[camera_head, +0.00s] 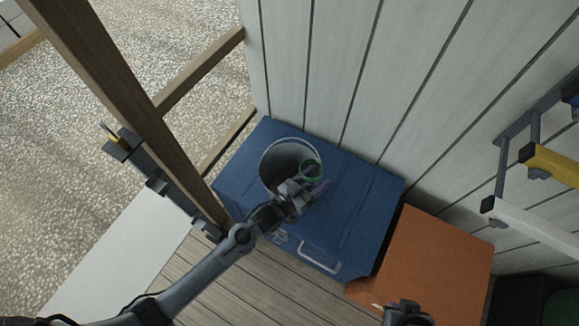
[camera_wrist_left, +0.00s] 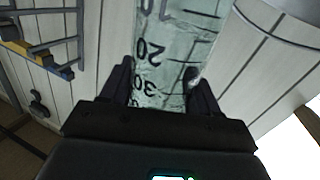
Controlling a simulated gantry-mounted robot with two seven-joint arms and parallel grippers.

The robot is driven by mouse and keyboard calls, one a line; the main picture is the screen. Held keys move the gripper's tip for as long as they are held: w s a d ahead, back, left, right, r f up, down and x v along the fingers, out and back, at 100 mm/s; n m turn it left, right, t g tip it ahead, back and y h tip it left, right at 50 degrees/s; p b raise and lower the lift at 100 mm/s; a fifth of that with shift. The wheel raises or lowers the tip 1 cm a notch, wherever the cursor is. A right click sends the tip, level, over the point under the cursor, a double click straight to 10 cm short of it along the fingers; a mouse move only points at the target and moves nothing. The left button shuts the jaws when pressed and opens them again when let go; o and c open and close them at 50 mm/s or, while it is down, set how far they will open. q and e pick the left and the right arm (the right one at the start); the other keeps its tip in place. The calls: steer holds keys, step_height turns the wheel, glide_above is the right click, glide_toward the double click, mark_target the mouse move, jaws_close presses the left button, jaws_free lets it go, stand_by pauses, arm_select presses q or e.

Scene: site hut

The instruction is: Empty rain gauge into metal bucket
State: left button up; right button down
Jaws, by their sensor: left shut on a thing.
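The metal bucket (camera_head: 268,168) stands on the blue chest, its round mouth facing up. In the left wrist view the gauge (camera_wrist_left: 165,65), with dark scale numbers, lies between the fingers of my left gripper (camera_wrist_left: 158,88). Whether water is in it is unclear. My right gripper (camera_head: 408,314) is at the bottom edge, its jaws unclear.
The blue chest (camera_head: 345,215) has free lid space right of the bucket. An orange box (camera_head: 440,255) stands to its right. A wooden post (camera_head: 130,100) rises at the left. A plank wall (camera_head: 400,80) stands behind, with a rack (camera_head: 505,170) and yellow tool (camera_head: 550,165).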

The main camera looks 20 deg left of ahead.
arm_select(q)
steer(key=shift+w+a+f+n+b, duration=0.15)
steer(key=shift+f+n+b, duration=0.35)
steer(key=shift+f+n, duration=0.1)
steer(key=shift+w+a+f+n+b, duration=0.15)
steer(key=shift+f+n+b, duration=0.15)
steer(key=shift+f+n, duration=0.3)
steer(key=shift+a+n+g, duration=0.1)
steer(key=shift+n+g, duration=0.2)
steer(key=shift+w+a+f+n, duration=0.4)
steer(key=shift+a+n, duration=0.05)
steer(key=shift+n, duration=0.65)
step_height(320, 180, down, 2)
steer(key=shift+f+n+g+b, duration=0.15)
steer(key=shift+n+g+b, duration=0.35)
steer(key=shift+n+b, duration=0.4)
steer(key=shift+s+d, duration=0.1)
steer(key=shift+s+d+r+n+g+h+p, duration=0.1)
steer(key=shift+r+n+g+h+p, duration=0.15)
steer(key=shift+n, duration=0.8)
steer(key=shift+s+d+r+n+g+h+p, duration=0.15)
steer(key=shift+n+g+h, duration=0.1)
steer(key=shift+n, duration=0.8)
steer(key=shift+w+a+f+n+b, duration=0.1)
steer(key=shift+w+a+n+b, duration=0.25)
steer(key=shift+w+a+n, duration=0.15)
steer(key=shift+w+a, duration=0.1)
steer(key=shift+a, duration=0.15)
steer(key=shift+n+g, duration=0.3)
